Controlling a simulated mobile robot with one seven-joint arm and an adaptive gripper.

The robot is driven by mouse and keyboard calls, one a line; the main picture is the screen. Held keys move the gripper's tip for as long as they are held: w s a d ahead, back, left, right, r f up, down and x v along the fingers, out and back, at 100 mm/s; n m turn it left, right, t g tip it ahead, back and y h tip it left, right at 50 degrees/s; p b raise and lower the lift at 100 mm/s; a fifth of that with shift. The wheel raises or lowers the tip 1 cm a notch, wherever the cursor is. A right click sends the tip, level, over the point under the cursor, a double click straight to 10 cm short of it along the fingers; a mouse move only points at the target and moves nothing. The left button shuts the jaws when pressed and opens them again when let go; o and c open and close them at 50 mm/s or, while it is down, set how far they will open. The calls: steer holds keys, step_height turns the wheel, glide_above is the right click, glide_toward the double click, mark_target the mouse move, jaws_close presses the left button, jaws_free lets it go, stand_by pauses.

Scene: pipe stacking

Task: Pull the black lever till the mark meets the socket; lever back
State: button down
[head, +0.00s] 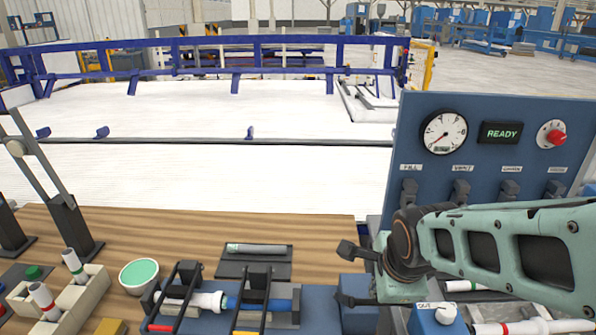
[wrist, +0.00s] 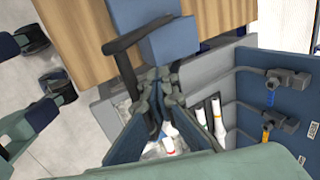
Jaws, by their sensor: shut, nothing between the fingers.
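The black lever (head: 356,253) stands at the right end of the blue bench fixture, beside a blue block (head: 354,288). In the wrist view, the lever (wrist: 141,34) has a crossbar, and its shaft runs down beside my gripper (wrist: 163,82). My gripper is shut and empty; I cannot tell whether it touches the shaft. In the head view my arm hides most of the gripper. A white socket (head: 208,301) and a blue pipe (head: 270,304) lie in line in the fixture under two black clamps. I cannot make out the mark.
A blue panel (head: 480,180) with a gauge and a READY display stands at the right. A green-topped cup (head: 139,274), a dark tray (head: 254,268) with a pipe, and a beige rack (head: 90,280) are on the wooden table (head: 130,225). White pipes (wrist: 202,115) lie in bins below the gripper.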

steer(key=shift+s+f+b, duration=1.15)
steer(key=shift+s+f, duration=0.1)
steer(key=shift+s, duration=0.05)
stand_by(2.1)
steer(key=shift+r, duration=0.1)
steer(key=r+p, duration=0.2)
steer(key=r, duration=0.1)
steer(key=r+p, duration=0.1)
steer(key=r, duration=0.1)
steer(key=shift+s+p, duration=0.3)
steer(key=shift+p, duration=0.1)
steer(key=shift+p+v, duration=0.85)
steer(key=shift+v, duration=1.05)
steer(key=shift+s, duration=0.1)
